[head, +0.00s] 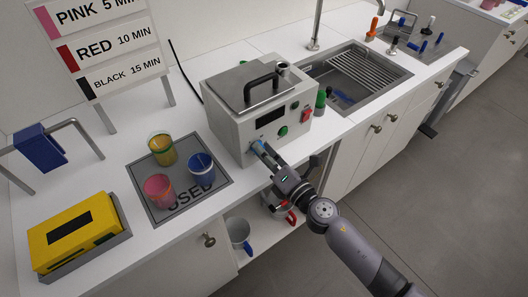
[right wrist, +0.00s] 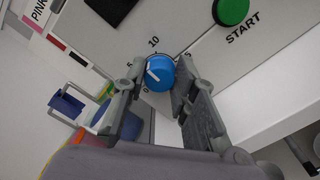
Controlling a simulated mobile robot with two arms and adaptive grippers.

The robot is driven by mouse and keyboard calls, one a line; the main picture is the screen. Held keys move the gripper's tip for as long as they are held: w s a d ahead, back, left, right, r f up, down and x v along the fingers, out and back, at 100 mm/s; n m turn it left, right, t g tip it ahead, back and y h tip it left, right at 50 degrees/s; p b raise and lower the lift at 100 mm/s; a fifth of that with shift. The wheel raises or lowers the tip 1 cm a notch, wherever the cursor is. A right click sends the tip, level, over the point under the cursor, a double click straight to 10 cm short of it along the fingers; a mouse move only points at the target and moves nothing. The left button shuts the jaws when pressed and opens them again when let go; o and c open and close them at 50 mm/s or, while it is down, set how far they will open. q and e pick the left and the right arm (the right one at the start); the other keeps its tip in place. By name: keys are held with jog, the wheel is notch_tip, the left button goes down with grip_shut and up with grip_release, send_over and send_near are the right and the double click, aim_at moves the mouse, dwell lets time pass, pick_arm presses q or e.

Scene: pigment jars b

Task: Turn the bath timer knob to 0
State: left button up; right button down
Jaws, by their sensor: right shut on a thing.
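The bath timer knob (right wrist: 160,74) is blue with a white pointer mark, on the front of the grey metal bath (head: 232,128). Other marks are partly hidden by the fingers. My right gripper (right wrist: 156,84) is shut on the knob, one finger on each side. In the head view the knob (head: 258,145) shows as a small blue spot at the gripper tip. My left gripper is not in view.
A green START button (right wrist: 232,11) sits beside the knob, and a red switch (head: 306,115) is farther right. A grey mat (head: 143,176) with several cups lies left of the bath. A sink (head: 385,92) is to the right. A yellow device (head: 72,226) stands at front left.

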jog(key=n, duration=0.5)
jog(key=shift+n, duration=0.3)
jog(key=n, duration=0.5)
jog(key=shift+s+a+n, duration=0.1)
jog(key=shift+n, duration=0.2)
jog(key=n+p, duration=0.1)
jog(key=n, duration=0.4)
jog(key=shift+f, duration=0.1)
jog(key=n+p, duration=0.1)
jog(key=n, duration=0.4)
jog(key=shift+s+a, duration=0.1)
jog(key=c, duration=1.4)
grip_release()
jog(key=shift+o, duration=0.5)
